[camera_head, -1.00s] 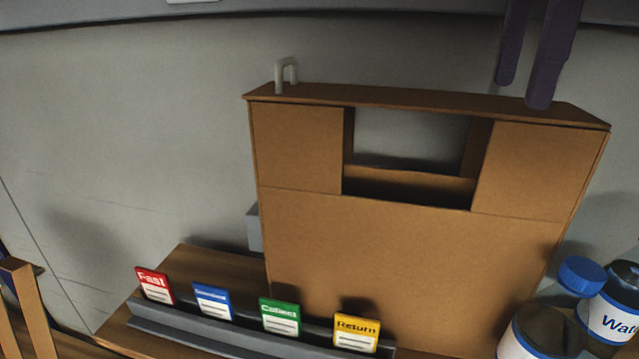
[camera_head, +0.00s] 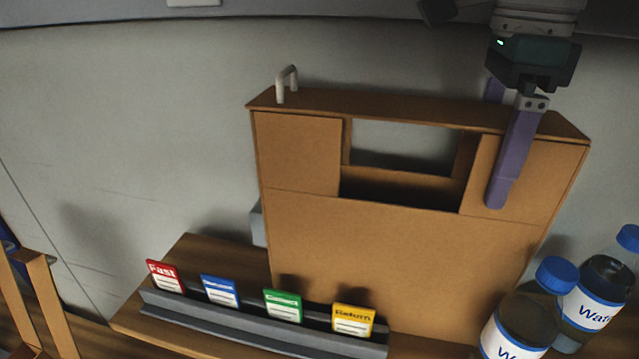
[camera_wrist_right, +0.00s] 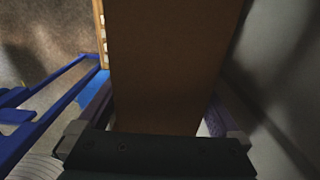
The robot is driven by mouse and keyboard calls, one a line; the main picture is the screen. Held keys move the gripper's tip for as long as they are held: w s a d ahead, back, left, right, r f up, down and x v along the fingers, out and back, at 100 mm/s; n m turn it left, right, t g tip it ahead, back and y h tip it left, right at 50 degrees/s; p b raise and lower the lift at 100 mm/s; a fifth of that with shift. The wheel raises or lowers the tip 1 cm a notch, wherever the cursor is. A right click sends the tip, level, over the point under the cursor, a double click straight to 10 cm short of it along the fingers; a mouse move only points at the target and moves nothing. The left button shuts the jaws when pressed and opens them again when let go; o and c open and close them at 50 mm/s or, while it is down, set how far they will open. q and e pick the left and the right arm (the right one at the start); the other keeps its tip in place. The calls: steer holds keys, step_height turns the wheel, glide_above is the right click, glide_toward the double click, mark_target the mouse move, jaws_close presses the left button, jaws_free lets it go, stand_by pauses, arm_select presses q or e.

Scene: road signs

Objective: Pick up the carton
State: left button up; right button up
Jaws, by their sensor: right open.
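The brown carton (camera_head: 400,245) stands upright on a wooden surface, with a rectangular opening near its top and a light hook-shaped handle (camera_head: 288,82) on its top left. My right gripper (camera_head: 505,145) is open at the carton's upper right. One purple finger hangs in front of the carton's face; the other is behind the top edge, mostly hidden. In the right wrist view the carton's brown side (camera_wrist_right: 175,65) lies between the two spread fingers. I cannot tell whether either finger touches it. My left gripper is not in view.
A grey rail (camera_head: 230,325) with red, blue, green and yellow cards stands in front of the carton. Water bottles with blue caps (camera_head: 557,275) stand close at the right. A wooden frame (camera_head: 45,300) is at the lower left. A grey wall is behind.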

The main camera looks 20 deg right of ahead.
jaws_close()
stand_by(0.8)
